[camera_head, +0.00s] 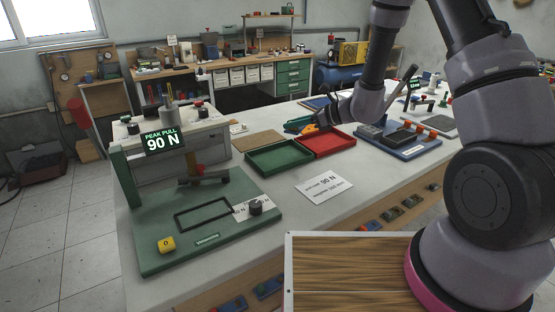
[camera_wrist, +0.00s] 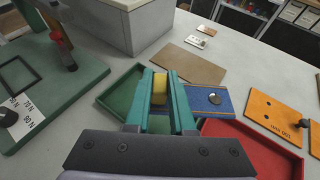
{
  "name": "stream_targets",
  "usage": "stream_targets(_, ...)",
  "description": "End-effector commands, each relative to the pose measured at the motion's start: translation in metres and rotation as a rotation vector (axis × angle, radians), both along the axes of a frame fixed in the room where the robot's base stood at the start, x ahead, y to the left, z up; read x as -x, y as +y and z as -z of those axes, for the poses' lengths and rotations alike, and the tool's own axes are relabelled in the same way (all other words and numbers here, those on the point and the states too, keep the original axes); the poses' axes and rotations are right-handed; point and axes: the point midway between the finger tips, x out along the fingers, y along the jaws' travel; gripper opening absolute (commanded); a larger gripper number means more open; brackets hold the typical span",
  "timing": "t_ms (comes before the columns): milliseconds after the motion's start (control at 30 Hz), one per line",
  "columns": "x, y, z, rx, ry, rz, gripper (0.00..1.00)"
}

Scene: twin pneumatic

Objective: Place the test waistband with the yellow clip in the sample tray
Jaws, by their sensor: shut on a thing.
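My gripper (camera_wrist: 160,88) is shut on the yellow clip (camera_wrist: 160,90), held between its teal fingers. A blue waistband piece with a round metal button (camera_wrist: 200,97) extends to the right from beside the clip; its other part is hidden by the fingers. The gripper (camera_head: 298,125) also shows in the head view, above the back of the trays. A green tray (camera_wrist: 117,98) lies below and left of the fingers; it also shows in the head view (camera_head: 278,158). A red tray (camera_wrist: 265,145) sits to its right and also shows in the head view (camera_head: 330,146). No tray label is readable.
A green test stand (camera_head: 165,250) with a "90 N" display stands left, with a yellow block (camera_head: 166,245) on its base. A brown board (camera_wrist: 190,62) lies behind the trays. An orange plate with a black knob (camera_wrist: 275,112) lies right. A white card (camera_head: 324,188) lies in front.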

Motion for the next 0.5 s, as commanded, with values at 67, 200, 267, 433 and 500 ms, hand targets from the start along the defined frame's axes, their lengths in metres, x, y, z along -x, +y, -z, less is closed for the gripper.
stream_targets(67,0.012,0.026,0.002,-0.004,-0.008,-0.098,0.0)
stream_targets(200,0.026,0.051,0.006,-0.005,-0.017,-0.198,0.0)
stream_targets(267,0.028,0.055,0.012,-0.006,-0.018,-0.214,0.0)
stream_targets(433,0.03,0.056,0.043,-0.007,-0.016,-0.22,0.0)
stream_targets(500,0.03,0.056,0.053,-0.006,-0.017,-0.221,0.0)
